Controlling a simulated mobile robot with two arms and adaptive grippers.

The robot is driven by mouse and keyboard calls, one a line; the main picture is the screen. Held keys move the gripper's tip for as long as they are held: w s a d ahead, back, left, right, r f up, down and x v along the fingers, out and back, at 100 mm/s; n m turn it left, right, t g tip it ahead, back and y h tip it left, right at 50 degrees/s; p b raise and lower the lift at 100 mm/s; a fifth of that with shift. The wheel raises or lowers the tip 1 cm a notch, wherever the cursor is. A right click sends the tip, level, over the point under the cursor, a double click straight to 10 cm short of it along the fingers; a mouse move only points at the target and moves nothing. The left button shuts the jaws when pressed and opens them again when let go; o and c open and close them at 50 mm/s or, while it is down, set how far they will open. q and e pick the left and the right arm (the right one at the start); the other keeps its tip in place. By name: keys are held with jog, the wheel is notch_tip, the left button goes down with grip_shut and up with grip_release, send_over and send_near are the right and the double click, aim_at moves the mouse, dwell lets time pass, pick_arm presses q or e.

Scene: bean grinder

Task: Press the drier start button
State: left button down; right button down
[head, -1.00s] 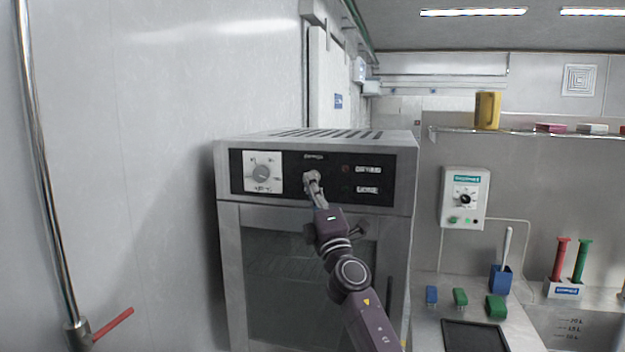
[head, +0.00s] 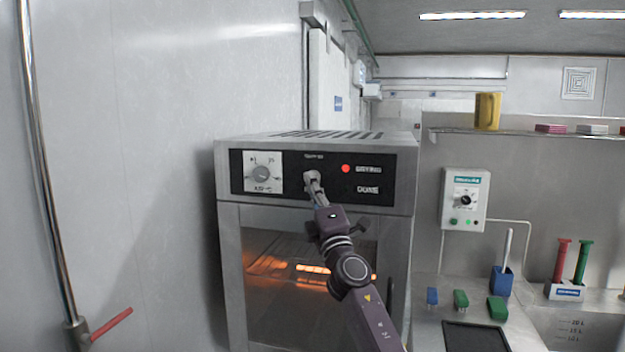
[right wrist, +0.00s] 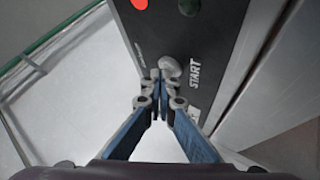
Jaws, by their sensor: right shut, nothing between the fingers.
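The drier (head: 228,260) is a steel cabinet with a black control panel (head: 380,182) and a glass door. A red lamp (head: 346,168) on the panel is lit, and orange glowing bars show behind the glass. My right gripper (head: 312,178) is shut and empty, with its fingertips at the panel between the dial (head: 262,173) and the lamp. In the right wrist view the closed fingertips (right wrist: 162,76) are at the grey start button (right wrist: 171,67), beside the word START. They look to be touching it. My left gripper is not in view.
A wall control box (head: 465,198) is right of the drier. The counter holds coloured blocks (head: 497,309), a blue holder (head: 501,281) and a dark mat (head: 474,338). A metal pole with a red lever (head: 111,324) stands at the left.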

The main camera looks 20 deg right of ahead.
jog(key=shift+s+a+p, duration=0.45)
jog(key=shift+s+p, duration=0.3)
jog(key=shift+p, duration=0.05)
jog(key=s+a+p, duration=0.1)
jog(key=s, duration=0.1)
jog(key=s+a+p, duration=0.2)
dwell(0.5)
jog(key=shift+d, duration=0.1)
dwell(0.4)
